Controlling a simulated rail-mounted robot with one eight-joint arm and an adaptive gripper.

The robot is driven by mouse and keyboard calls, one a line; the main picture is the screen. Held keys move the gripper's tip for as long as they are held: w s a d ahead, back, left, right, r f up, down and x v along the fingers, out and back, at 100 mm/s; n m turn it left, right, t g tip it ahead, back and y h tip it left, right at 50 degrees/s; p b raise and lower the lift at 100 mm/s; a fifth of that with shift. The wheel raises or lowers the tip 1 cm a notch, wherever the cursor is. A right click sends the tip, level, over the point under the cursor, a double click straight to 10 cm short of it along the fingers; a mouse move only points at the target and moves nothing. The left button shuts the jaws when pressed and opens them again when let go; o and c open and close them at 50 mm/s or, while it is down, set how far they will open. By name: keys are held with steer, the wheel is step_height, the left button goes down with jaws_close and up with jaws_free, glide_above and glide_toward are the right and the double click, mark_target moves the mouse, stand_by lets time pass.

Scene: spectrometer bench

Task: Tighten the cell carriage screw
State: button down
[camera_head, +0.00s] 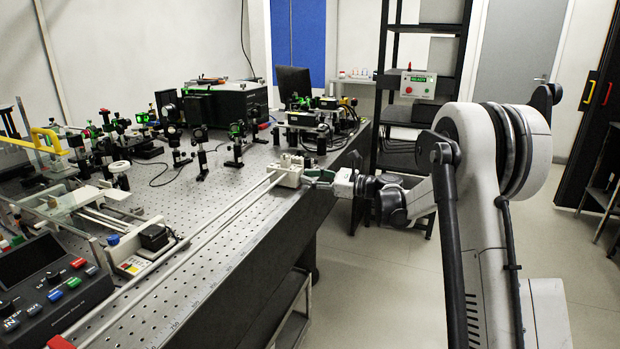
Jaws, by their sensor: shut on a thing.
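A small cream-white block, which looks like the cell carriage (288,173), sits on two long pale rails along the right side of the optical bench, at their far end. My gripper (311,180) reaches in from the right, over the bench's edge, and its fingertips are at the carriage's right side. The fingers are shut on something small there. This looks like the carriage screw, but the fingers hide it. A dark green part shows at the fingers; I cannot tell whether it belongs to the gripper or the carriage.
The perforated bench (210,225) holds several black optical mounts (235,145) to the left of the rails. A control console (50,285) with coloured buttons stands at the near left. A black box (225,103) stands at the back.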

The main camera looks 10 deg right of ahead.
steer(key=shift+m, duration=0.3)
steer(key=c, duration=1.7)
jaws_free()
steer(key=v, duration=1.2)
steer(key=shift+s+r, duration=0.1)
